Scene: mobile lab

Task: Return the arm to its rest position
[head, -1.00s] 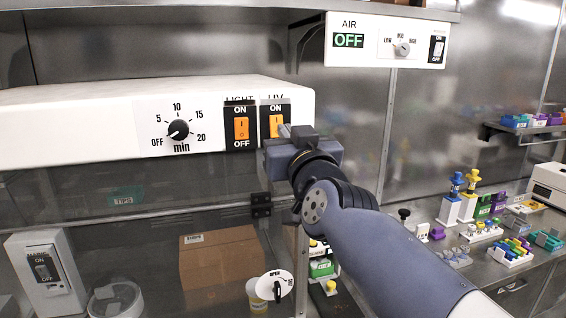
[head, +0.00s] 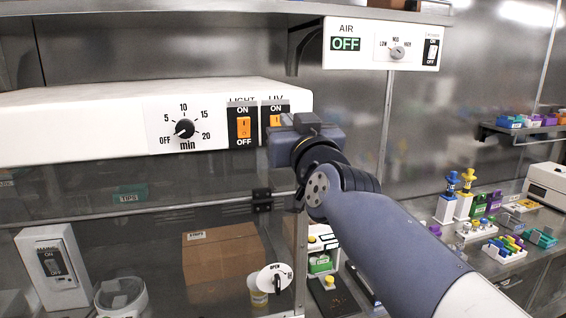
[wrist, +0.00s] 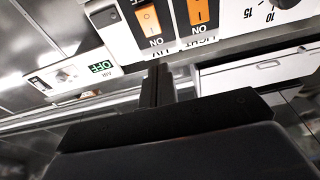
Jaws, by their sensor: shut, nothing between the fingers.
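My arm reaches in from the lower right in the head view. My gripper (head: 283,121) is at its end, just in front of the right end of the white cabinet front, over the lower right of the UV switch (head: 274,119). The fingers are mostly hidden there by my wrist. In the wrist view, which is upside down, my gripper (wrist: 157,84) shows as dark fingers closed together and empty. They point toward the cabinet front below the orange switches, and I cannot tell whether they touch it.
The LIGHT switch (head: 243,127) and minute dial (head: 184,129) are left of my gripper. The AIR panel (head: 380,46) hangs at upper right. Racks and pipettes stand on the right bench (head: 519,262). A cardboard box (head: 224,262) sits behind the glass below.

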